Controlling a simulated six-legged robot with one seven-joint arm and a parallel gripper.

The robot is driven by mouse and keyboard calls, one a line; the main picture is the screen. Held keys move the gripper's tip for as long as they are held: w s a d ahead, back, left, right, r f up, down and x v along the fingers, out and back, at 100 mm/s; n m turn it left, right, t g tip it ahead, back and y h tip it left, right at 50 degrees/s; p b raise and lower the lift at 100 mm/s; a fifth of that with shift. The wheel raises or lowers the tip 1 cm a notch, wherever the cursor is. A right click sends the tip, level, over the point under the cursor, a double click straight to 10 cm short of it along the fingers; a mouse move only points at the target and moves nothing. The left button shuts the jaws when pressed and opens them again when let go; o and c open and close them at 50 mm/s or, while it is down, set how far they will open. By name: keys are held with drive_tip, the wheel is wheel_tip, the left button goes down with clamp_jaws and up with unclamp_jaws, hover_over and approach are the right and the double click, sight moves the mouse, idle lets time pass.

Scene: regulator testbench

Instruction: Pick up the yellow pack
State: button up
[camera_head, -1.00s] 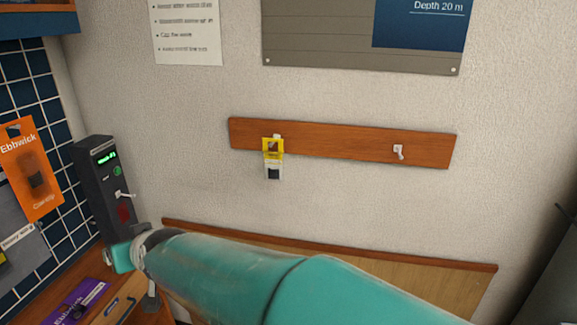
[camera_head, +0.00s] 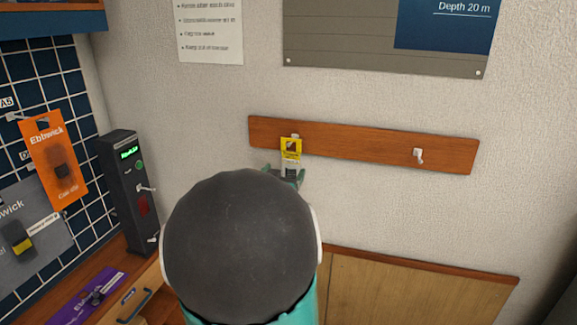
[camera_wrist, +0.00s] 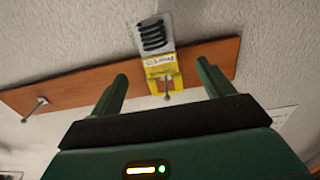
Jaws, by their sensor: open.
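The yellow pack (camera_head: 291,148) hangs from a hook on the wooden rail (camera_head: 350,143) on the wall. Its top is yellow and its lower part is pale, with a dark item on it. In the wrist view the pack (camera_wrist: 160,66) appears upside down, its pale part with dark coils at the top of the picture. My gripper (camera_head: 284,173) is open just below and in front of the pack. In the wrist view my gripper (camera_wrist: 162,72) has one finger on either side of the pack, with gaps. My arm hides the wall below.
An empty hook (camera_head: 418,155) is on the right of the rail. A black device (camera_head: 125,190) with a green display stands at left. Orange (camera_head: 57,165) and grey (camera_head: 30,235) packs hang on the tiled wall. A purple pack (camera_head: 90,295) lies on the counter.

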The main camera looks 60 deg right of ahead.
sight(291, 160)
drive_tip(key=d, duration=0.4)
drive_tip(key=w+d, duration=0.1)
drive_tip(key=d, duration=0.2)
drive_tip(key=c, duration=1.1)
